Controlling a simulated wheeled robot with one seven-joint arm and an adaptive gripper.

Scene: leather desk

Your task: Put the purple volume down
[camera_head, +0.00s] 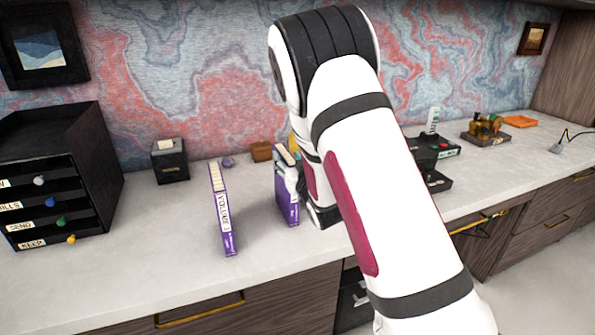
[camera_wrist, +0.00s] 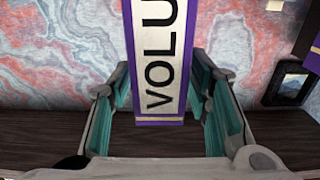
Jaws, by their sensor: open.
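A purple volume (camera_head: 289,207) stands upright on the desk in the head view, beside my arm. In the wrist view a purple volume (camera_wrist: 133,60) with a white label reading "VOLU" lies between the two spread fingers of my gripper (camera_wrist: 163,90), with visible gaps on both sides. My gripper is open and around this volume, partly hidden behind my arm in the head view.
A black drawer unit (camera_head: 95,160) stands at the left and a small black box (camera_head: 169,162) near the wall. A small brown block (camera_head: 261,151) sits behind the volumes. A tray of bottles (camera_head: 485,130) and an orange item (camera_head: 519,122) lie far right. The desk between the left volume and drawers is clear.

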